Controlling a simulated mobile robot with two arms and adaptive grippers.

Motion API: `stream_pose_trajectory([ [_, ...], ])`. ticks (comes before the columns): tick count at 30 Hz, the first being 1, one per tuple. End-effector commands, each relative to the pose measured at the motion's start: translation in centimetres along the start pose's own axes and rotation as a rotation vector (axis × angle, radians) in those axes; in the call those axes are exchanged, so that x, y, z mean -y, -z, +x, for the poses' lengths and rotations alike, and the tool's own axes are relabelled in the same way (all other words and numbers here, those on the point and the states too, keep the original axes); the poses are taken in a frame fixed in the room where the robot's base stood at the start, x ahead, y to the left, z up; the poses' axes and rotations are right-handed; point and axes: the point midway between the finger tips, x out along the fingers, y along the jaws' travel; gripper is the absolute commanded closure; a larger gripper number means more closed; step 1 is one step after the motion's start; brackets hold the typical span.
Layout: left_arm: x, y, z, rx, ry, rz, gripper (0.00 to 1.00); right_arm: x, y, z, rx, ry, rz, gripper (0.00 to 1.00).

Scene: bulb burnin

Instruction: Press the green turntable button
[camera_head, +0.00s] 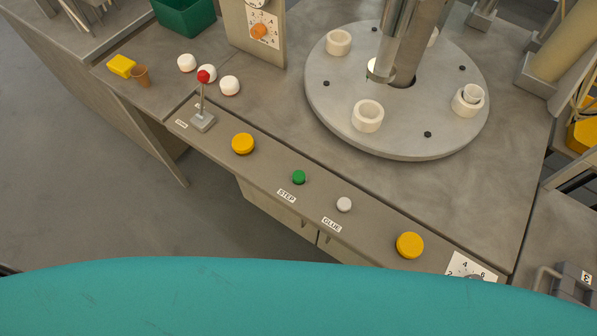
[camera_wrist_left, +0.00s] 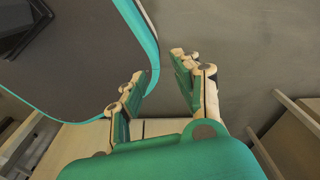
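My left gripper (camera_wrist_left: 158,82) shows only in the left wrist view. Its two fingers are spread apart with nothing between them, over the grey floor and away from the button. My right gripper is in neither view.
A white button (camera_head: 344,204) labelled GLUE and two yellow buttons (camera_head: 243,143) (camera_head: 410,245) share the panel. A red-knobbed lever (camera_head: 203,90) stands at its left end.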

Motion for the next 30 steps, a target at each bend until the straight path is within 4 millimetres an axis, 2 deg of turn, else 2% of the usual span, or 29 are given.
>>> stream_pose_trajectory([
  [1,0.02,0.02,0.00,0.000,0.000,0.000,0.78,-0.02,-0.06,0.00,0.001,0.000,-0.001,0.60],
  [6,0.02,0.04,0.00,-0.001,0.000,0.000,1.00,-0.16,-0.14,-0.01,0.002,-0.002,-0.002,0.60],
  [30,0.00,0.13,-0.01,-0.002,0.000,0.001,1.00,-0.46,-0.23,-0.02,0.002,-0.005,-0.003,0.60],
])
